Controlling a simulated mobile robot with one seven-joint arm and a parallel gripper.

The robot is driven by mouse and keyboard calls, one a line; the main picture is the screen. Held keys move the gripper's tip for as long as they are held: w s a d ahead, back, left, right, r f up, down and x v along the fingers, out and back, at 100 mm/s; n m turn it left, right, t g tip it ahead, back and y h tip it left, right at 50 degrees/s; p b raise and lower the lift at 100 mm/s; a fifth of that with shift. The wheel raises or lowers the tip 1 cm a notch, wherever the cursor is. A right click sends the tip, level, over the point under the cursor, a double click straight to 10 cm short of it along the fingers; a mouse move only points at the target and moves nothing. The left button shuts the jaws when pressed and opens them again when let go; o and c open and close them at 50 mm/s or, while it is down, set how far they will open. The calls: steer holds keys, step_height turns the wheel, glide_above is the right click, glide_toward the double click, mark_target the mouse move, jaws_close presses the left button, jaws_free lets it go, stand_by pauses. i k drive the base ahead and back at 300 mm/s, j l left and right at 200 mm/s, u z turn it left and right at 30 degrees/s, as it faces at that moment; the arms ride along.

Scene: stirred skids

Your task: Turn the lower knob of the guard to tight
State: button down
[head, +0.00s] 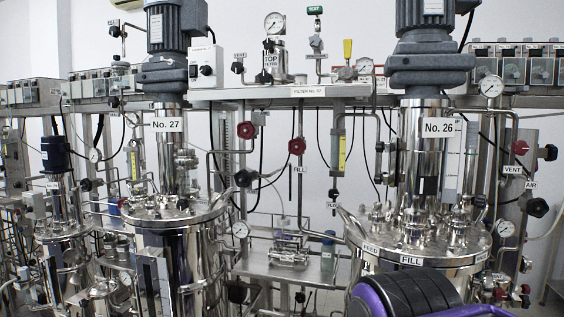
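No part is marked as the guard, so I cannot tell for sure which knob is its lower one. At the right, beside a steel panel (526,178), an upper black knob (550,152) and a lower black knob (538,208) stick out. Left of centre, a dark round knob (243,178) sits on pipework, and a red knob (297,146) is higher to its right. Whether any knob is tight or loose does not show. My gripper is not in view; a purple and black part at the lower right looks like my arm.
Steel vessel No. 26 (418,165) stands at the right and vessel No. 27 (170,160) at the left, with pipes and gauges around them. A steel shelf (262,268) lies between them. Free room is narrow among the pipes.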

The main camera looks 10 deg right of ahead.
mark_target(378, 178)
steer(key=z, duration=0.9)
steer(key=j+z, duration=0.25)
steer(key=j, duration=0.3)
steer(key=k+j+z, duration=0.1)
steer(key=j+z, duration=0.15)
steer(key=j, duration=0.3)
steer(key=k+j+z, duration=0.2)
steer(key=j, duration=0.4)
steer(key=i, duration=0.1)
